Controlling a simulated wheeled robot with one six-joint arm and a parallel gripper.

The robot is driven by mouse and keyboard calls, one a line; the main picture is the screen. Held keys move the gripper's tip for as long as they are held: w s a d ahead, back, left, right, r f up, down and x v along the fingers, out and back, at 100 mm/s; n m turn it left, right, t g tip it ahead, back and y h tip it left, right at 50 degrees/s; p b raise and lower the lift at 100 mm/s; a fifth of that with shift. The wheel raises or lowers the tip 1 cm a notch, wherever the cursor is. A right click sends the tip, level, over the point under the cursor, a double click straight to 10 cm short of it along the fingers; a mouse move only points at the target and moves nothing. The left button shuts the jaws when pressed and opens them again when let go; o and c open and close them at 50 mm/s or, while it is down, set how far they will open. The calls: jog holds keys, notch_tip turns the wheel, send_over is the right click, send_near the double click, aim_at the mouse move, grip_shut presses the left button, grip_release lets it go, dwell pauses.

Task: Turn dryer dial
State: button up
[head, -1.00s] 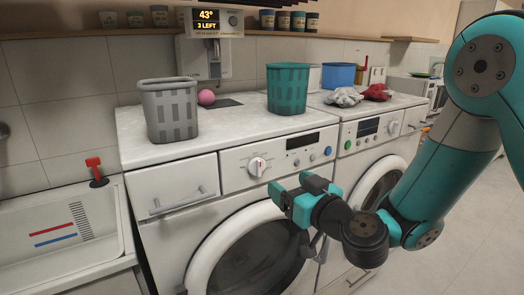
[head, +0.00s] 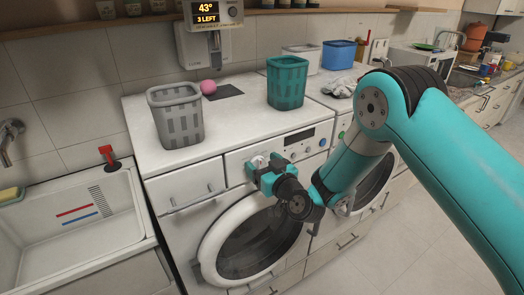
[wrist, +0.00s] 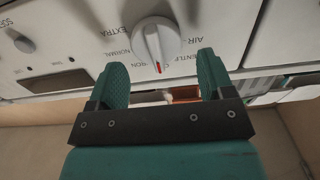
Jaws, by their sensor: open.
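The white dial (wrist: 157,38) sits on the control panel of the left white machine (head: 235,160), with a red mark pointing down in the wrist view. Printed words such as "EXTRA", "NORMAL" and "AIR" surround it. In the head view the dial (head: 258,160) is partly hidden by my gripper. My gripper (head: 264,165) is in front of the panel. In the wrist view my gripper (wrist: 162,62) is open, one teal finger on each side below the dial, with nothing held. I cannot tell whether either finger touches the dial.
A round door (head: 250,240) lies below my gripper. A grey basket (head: 178,115), pink ball (head: 208,87) and teal basket (head: 287,82) are on top of the machines. A sink (head: 75,215) is at the left. The floor (head: 420,240) at the right is clear.

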jog(key=shift+w+a, duration=0.25)
jog(key=shift+w, duration=0.15)
jog(key=c, duration=0.9)
